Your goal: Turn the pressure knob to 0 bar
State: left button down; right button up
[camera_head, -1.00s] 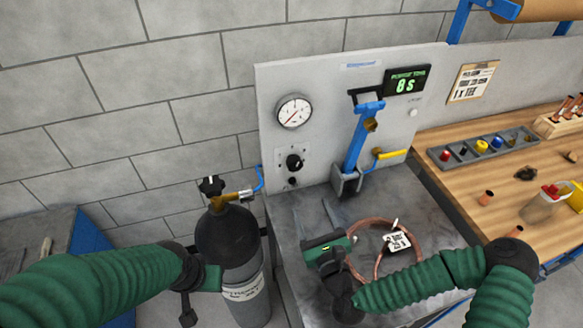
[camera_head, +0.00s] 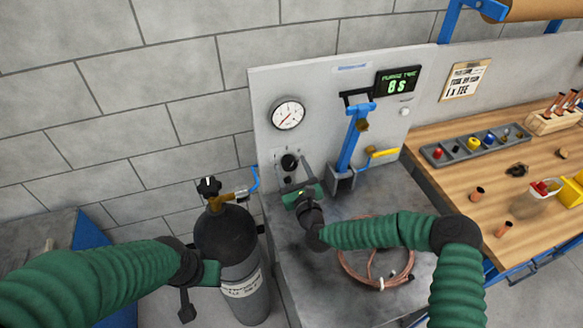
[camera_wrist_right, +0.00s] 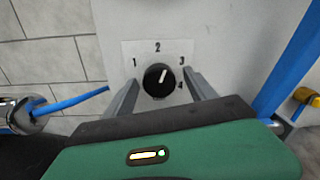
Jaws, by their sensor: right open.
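The black pressure knob (camera_head: 289,162) sits on the upright grey panel, below a round white gauge (camera_head: 288,115). In the right wrist view the knob (camera_wrist_right: 158,81) has numbers 1 to 4 around it, and its white mark points up and right, between 2 and 3. My right gripper (camera_head: 295,174) is open in front of the panel. In the right wrist view its two fingers (camera_wrist_right: 161,82) stand to the left and right of the knob, with gaps showing; I cannot tell any contact. My left gripper (camera_head: 200,282) is beside the gas cylinder, its fingers unclear.
The gas cylinder (camera_head: 228,238) with a brass valve stands left of the metal bench (camera_head: 290,270). A blue lever press (camera_head: 350,140) is close right of the knob. A copper coil (camera_head: 348,270) lies on the bench under my right arm. A wooden table (camera_head: 450,170) is at the right.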

jog(key=shift+d, duration=0.1)
jog(key=c, duration=0.3)
jog(key=shift+a, duration=0.2)
jog(key=c, duration=1.1)
